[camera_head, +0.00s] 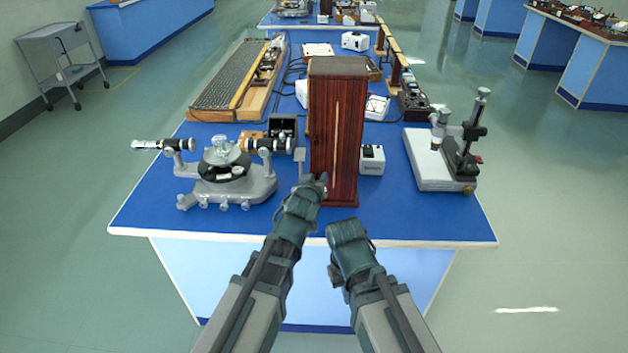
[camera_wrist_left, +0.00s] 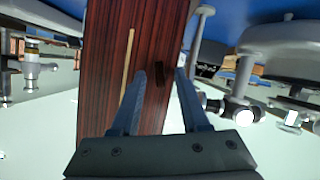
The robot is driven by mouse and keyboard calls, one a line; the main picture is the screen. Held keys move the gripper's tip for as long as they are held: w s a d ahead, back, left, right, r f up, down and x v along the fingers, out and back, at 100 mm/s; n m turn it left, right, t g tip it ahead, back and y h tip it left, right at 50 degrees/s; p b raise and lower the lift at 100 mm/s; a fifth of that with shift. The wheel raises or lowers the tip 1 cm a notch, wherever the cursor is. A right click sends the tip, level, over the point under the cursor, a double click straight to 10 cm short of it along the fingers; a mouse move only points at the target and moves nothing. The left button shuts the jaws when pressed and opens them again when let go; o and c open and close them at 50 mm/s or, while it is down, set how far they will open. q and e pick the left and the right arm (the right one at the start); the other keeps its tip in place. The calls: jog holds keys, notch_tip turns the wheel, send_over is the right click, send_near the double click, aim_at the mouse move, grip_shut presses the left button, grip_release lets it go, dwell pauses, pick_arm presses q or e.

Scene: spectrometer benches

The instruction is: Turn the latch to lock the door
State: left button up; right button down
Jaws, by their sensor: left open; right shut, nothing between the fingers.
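A tall dark red-brown wooden cabinet (camera_head: 342,150) stands on the blue bench, with a narrow pale strip (camera_head: 336,132) running down its front. In the left wrist view the cabinet face (camera_wrist_left: 115,60) fills the middle. A small dark block (camera_wrist_left: 163,74), which looks like the latch, sits on that face between my fingertips. My left gripper (camera_head: 318,182) is open at the lower left of the cabinet front; its fingers (camera_wrist_left: 160,72) lie either side of the block. Whether they touch it I cannot tell. My right gripper (camera_head: 346,228) is shut and empty at the bench's front edge.
A spectrometer (camera_head: 225,172) stands close left of the cabinet. A white box (camera_head: 371,160) stands just right of it, and a microscope stand (camera_head: 446,160) farther right. The blue bench top (camera_head: 420,215) is clear at the front right.

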pick_arm(q)
grip_shut()
dwell(0.3)
jog(key=shift+d+r+m+y, duration=0.1)
jog(key=shift+m+y, duration=0.2)
jog(key=shift+m, duration=0.2)
jog(key=shift+m+y, duration=0.6)
grip_release()
